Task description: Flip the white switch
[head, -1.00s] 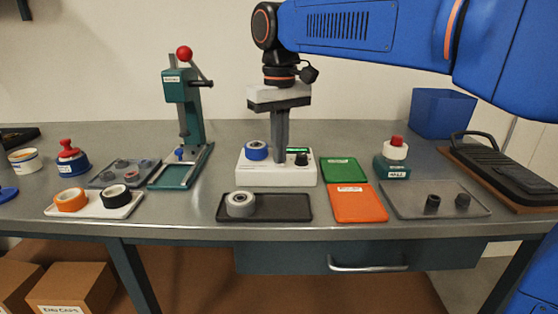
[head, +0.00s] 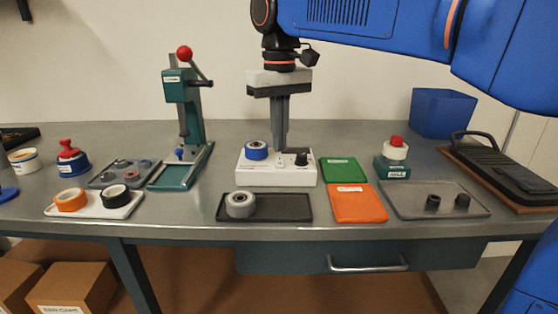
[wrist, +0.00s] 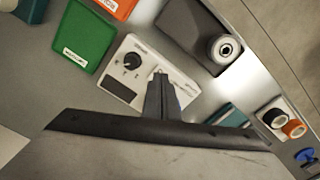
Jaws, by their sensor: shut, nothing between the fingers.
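In the wrist view the fingertips (wrist: 160,76) cover part of the box's top beside the knob. I cannot make out a white switch; the fingers may hide it.
A green press (head: 183,110) stands left. A black tray (head: 282,207) with a grey roll lies in front, with green (head: 339,170) and orange (head: 358,204) panels to its right. A red-buttoned device (head: 394,155) and a blue bin (head: 441,112) stand further right.

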